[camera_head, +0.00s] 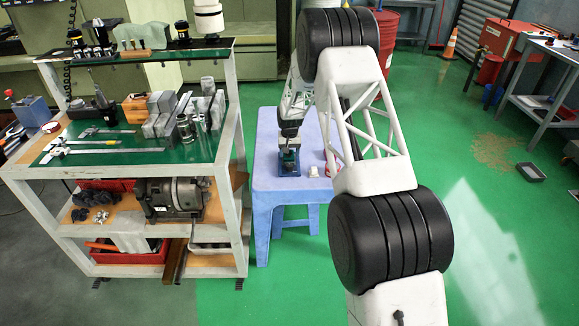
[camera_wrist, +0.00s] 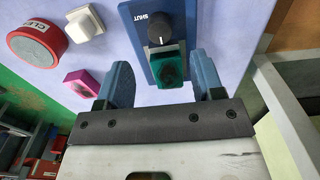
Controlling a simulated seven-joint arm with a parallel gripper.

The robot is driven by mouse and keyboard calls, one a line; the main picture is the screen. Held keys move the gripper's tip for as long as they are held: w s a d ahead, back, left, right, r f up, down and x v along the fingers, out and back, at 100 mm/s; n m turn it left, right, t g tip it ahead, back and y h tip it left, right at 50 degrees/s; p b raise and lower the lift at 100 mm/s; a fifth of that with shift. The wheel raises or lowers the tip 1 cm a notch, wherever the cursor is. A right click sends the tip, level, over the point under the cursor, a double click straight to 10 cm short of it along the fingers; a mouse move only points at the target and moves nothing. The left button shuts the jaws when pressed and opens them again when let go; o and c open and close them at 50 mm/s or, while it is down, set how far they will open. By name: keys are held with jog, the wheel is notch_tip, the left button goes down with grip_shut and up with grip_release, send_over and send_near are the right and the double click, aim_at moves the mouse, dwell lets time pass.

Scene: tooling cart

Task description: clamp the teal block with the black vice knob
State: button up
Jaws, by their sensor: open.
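The teal block (camera_wrist: 171,69) sits at the near end of a blue base plate (camera_wrist: 133,14), just below the black vice knob (camera_wrist: 160,28). The word SHUT is printed beside the knob. My gripper (camera_wrist: 163,68) is open. Its two blue fingers stand left and right of the block in the wrist view, with a gap on each side. I cannot tell how far above the block the fingertips are. In the head view my gripper (camera_head: 290,138) points down over the blue stool; it largely hides the vice (camera_head: 289,168) there.
On the stool top (camera_head: 264,178), left of the vice in the wrist view, are a red round button (camera_wrist: 37,44), a white plug-like piece (camera_wrist: 86,21) and a magenta block (camera_wrist: 81,83). A loaded tooling cart (camera_head: 228,140) stands close to the stool's left.

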aim_at(289, 165)
jog(key=shift+f, duration=3.9)
jog(key=c, duration=0.9)
jog(key=shift+m, duration=0.7)
